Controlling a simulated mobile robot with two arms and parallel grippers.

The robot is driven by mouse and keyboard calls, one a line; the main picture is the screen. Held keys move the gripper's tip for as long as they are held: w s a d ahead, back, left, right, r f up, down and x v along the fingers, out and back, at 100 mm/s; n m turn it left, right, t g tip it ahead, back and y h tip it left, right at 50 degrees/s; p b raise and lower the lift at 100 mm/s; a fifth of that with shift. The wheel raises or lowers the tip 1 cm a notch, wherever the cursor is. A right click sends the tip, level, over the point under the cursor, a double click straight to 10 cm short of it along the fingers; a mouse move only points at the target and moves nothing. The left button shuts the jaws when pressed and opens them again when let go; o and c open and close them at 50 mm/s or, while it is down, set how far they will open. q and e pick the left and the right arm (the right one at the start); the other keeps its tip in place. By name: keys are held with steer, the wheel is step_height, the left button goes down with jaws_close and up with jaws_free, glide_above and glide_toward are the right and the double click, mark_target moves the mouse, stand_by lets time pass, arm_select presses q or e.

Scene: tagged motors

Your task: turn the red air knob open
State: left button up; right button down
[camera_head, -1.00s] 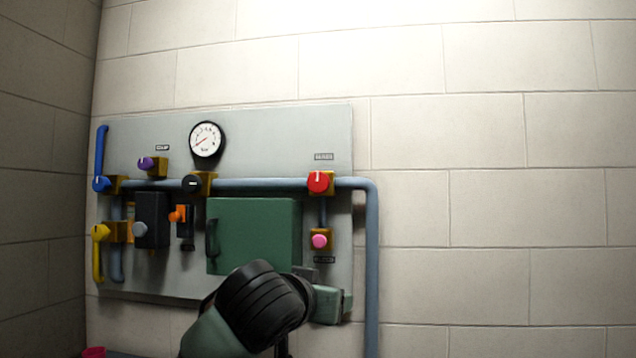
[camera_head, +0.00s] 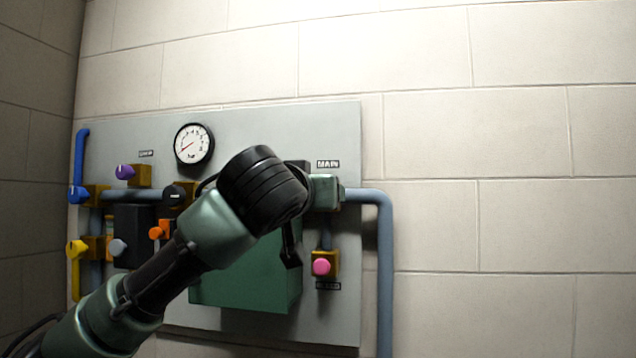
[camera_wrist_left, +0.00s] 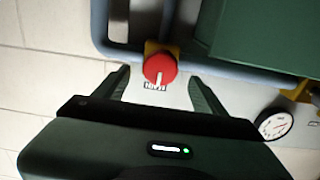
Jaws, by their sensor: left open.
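The red knob (camera_wrist_left: 160,68) sits on a brass valve body on the pipe, beside a small label, in the left wrist view. Its white mark points toward that label. In the head view the knob is hidden behind my left gripper (camera_head: 326,191), which is below the MAIN label. In the wrist view my left gripper (camera_wrist_left: 160,82) is open and empty. Its two fingers are apart, one to each side of the knob's near edge. I cannot tell whether they touch it. My right gripper is not in view.
A pink knob (camera_head: 321,267) is below on the same panel (camera_head: 265,125). A green box (camera_head: 245,290) stands out from the panel at lower left. A gauge (camera_head: 194,144) and several other coloured knobs are to the left. The blue-grey pipe (camera_head: 385,270) bends down at right.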

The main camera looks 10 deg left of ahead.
arm_select(q)
steer(key=w, duration=0.3)
steer(key=w+p, duration=0.1)
steer(key=shift+w+f, duration=0.25)
steer(key=shift+f, duration=0.05)
steer(key=shift+s+r, duration=0.1)
steer(key=shift+s, duration=0.2)
steer(key=shift+c, duration=1)
steer(key=c, duration=1.2)
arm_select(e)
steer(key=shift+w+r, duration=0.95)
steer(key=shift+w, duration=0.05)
